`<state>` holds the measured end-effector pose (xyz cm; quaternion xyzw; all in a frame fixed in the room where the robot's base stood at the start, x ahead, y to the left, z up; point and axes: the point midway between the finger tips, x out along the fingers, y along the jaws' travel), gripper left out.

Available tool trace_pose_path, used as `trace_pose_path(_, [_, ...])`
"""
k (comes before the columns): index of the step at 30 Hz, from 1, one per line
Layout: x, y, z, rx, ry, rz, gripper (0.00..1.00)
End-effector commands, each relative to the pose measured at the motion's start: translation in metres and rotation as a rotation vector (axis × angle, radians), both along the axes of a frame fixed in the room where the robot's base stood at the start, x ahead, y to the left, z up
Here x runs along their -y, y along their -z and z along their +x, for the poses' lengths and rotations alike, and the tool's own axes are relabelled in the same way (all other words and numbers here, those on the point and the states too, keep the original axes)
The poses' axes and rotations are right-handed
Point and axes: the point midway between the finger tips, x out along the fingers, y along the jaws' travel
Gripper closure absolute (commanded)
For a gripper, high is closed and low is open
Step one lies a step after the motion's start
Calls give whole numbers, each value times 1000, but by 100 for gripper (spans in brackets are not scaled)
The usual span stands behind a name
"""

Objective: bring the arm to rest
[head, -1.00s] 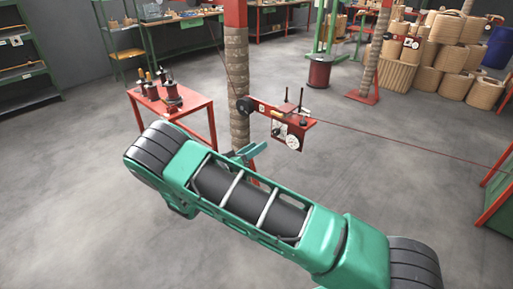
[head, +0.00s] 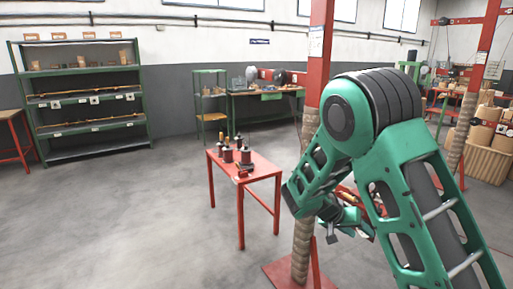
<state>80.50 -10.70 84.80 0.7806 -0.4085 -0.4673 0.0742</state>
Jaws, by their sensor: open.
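My green arm fills the right of the head view, bent at a large black-ringed joint with its forearm hanging down. My gripper (head: 350,229) is at the lower end of the forearm, in front of or beside the rope-wrapped red post (head: 302,240). It is small and partly hidden by my own arm links. Its jaws look apart and I see nothing held in them. I cannot tell how near it is to the post or to the red parts behind it.
A green shelf rack (head: 85,127) and a green workbench (head: 240,117) are along the back wall. The floor at left is clear.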

Motion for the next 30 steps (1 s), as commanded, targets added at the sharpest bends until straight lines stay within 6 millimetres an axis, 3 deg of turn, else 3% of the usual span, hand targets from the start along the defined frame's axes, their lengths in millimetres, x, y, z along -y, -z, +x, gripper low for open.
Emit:
trace_pose_path(11, [7, -50, -63, -96, -116, 307, 57])
trace_pose_path(30, [-33, -134, -192, -99, -517, 582, 57])
